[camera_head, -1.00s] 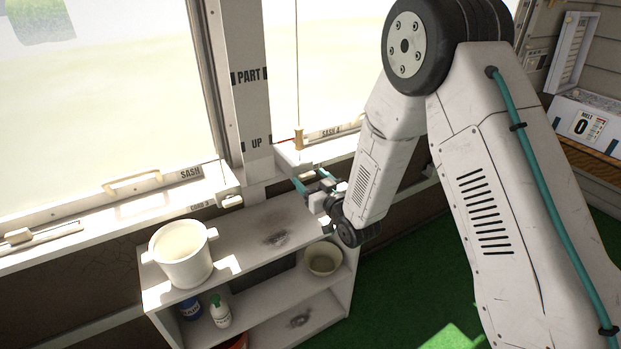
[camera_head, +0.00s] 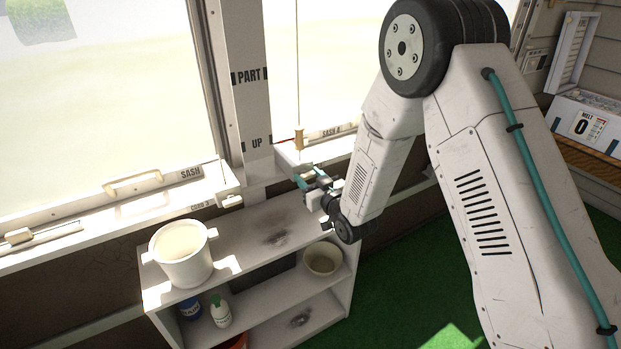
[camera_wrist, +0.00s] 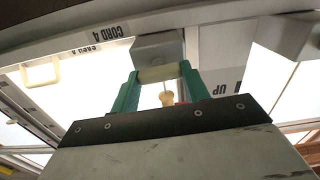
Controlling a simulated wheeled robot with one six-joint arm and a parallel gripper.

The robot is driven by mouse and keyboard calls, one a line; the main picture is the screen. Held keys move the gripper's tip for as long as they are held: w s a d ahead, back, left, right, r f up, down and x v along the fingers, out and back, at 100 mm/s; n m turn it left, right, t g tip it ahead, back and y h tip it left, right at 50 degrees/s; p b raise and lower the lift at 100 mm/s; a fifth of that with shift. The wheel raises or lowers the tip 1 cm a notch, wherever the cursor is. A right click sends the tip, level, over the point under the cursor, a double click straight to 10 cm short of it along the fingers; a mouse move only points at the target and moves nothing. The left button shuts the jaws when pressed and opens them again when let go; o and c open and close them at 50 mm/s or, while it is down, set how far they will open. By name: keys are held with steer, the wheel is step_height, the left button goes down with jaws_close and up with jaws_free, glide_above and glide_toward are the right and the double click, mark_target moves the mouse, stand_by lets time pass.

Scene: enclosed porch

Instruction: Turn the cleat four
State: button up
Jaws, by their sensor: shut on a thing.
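Cleat four shows in the wrist view as a pale block (camera_wrist: 157,47) with a cream bar (camera_wrist: 158,73) in front, beside an upside-down "CORD 4" label (camera_wrist: 104,37). My gripper (camera_wrist: 160,75) has its two teal fingers at the ends of that bar, shut on it. In the head view my gripper (camera_head: 302,181) reaches to the sill just right of the post marked "PART UP", and it largely hides the cleat. A tan knob (camera_head: 299,138) on a thin cord stands above the sill there. The knob (camera_wrist: 166,98) also shows between my fingers in the wrist view.
The post (camera_head: 250,110) stands left of my gripper. Another cleat (camera_head: 231,201) sits near the "CORD 3" label. Below is a shelf unit (camera_head: 235,240) with a white pot (camera_head: 183,253) on top and a bowl (camera_head: 322,259) inside. Green floor lies open at right.

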steer(key=n, duration=0.4)
steer(key=shift+n, duration=0.3)
steer(key=n, duration=0.4)
steer(key=shift+a+f+n, duration=0.1)
steer(key=shift+n, duration=0.2)
steer(key=n, duration=0.4)
steer(key=shift+s+f, duration=0.1)
steer(key=shift+n, duration=2)
steer(key=o, duration=1)
